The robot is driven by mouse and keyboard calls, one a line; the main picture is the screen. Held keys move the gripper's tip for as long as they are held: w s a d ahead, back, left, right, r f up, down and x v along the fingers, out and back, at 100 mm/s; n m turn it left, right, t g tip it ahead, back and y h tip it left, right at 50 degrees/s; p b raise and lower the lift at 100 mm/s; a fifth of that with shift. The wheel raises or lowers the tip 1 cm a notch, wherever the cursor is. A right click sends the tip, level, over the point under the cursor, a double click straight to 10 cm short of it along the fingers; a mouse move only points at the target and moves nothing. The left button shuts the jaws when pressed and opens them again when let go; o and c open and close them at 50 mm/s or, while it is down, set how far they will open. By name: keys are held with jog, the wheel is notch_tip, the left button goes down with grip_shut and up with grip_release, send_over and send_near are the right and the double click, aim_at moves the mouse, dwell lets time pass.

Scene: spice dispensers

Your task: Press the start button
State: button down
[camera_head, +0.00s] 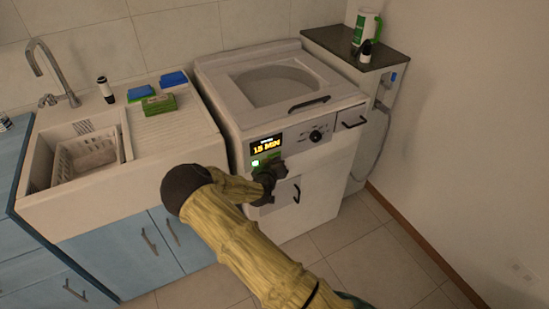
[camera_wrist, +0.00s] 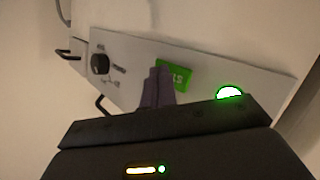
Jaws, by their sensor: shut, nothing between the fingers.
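The white washing machine (camera_head: 313,158) has a front panel with a display reading "15 MIN" (camera_head: 266,145). In the wrist view, the green start button (camera_wrist: 178,74) is a rectangle with white lettering, partly hidden by my fingers. My gripper (camera_wrist: 158,68) is shut and empty, its fingertips overlapping the left part of the green button. I cannot tell whether they touch it. In the head view, my gripper (camera_head: 268,172) is in front of the panel, just below the display. A round green-rimmed white light (camera_wrist: 229,92) glows on the panel; it also shows in the head view (camera_head: 256,163).
A black knob (camera_head: 315,136) and a dark handle (camera_head: 309,104) are on the machine. At left is a sink (camera_head: 50,199) with a basket, sponges and a dispenser. The tiled floor in front is clear.

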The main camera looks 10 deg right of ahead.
dwell(0.5)
jog(key=shift+s+d, duration=0.2)
jog(key=shift+s, duration=0.5)
jog(key=shift+s, duration=0.1)
jog(key=s, duration=0.1)
jog(key=s+d+p, duration=0.1)
jog(key=s, duration=0.2)
jog(key=shift+s+d, duration=0.25)
jog(key=shift+s, duration=0.05)
dwell(0.6)
